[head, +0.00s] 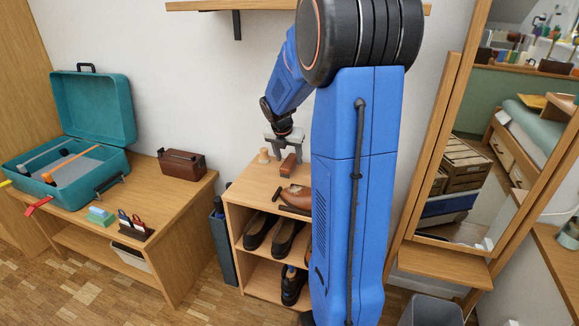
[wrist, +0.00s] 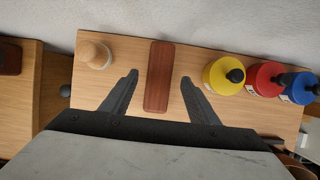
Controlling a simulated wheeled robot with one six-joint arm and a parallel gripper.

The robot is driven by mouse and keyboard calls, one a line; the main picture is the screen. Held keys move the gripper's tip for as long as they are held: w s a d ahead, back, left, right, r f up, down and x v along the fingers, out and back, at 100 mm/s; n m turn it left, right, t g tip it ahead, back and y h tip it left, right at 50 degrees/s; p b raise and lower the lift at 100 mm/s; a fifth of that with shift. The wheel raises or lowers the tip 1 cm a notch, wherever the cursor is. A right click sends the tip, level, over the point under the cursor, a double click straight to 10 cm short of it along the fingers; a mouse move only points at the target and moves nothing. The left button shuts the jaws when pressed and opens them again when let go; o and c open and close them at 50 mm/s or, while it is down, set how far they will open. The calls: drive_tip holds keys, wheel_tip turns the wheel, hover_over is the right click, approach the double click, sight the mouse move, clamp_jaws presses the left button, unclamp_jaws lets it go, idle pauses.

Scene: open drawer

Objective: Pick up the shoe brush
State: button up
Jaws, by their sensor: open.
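The shoe brush (wrist: 158,80) appears as a reddish-brown wooden block lying on the light wooden top of the shoe rack. It also shows in the head view (head: 288,165), just under my gripper (head: 284,142). In the wrist view my gripper (wrist: 159,79) is open, one finger to each side of the brush, with bare wood visible between the brush and each finger. The brush's bristles are not visible. I cannot tell how far the fingertips are above the top.
A pale wooden knob-shaped item (wrist: 95,54) stands left of the brush. Yellow (wrist: 223,76), red (wrist: 264,78) and blue (wrist: 298,86) bottles stand to its right. A brown shoe (head: 297,196) is at the rack's front. The wall is close behind.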

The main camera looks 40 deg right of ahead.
sight(289, 160)
drive_tip(key=x, duration=0.3)
drive_tip(key=shift+w+f, duration=0.1)
drive_tip(key=shift+w, duration=0.05)
drive_tip(key=c, duration=1.2)
drive_tip(key=shift+a+r, duration=0.15)
drive_tip(key=shift+r, duration=0.25)
wheel_tip(289, 160, up, 6)
drive_tip(key=shift+f, duration=0.1)
drive_tip(key=shift+s+a+r, duration=0.25)
drive_tip(key=shift+r, duration=0.05)
drive_tip(key=s+a, duration=0.5)
drive_tip(key=a, duration=0.3)
drive_tip(key=s+a, duration=0.4)
drive_tip(key=a, duration=0.4)
drive_tip(key=shift+s+a, duration=0.25)
drive_tip(key=shift+s, duration=0.1)
drive_tip(key=shift+f, duration=0.1)
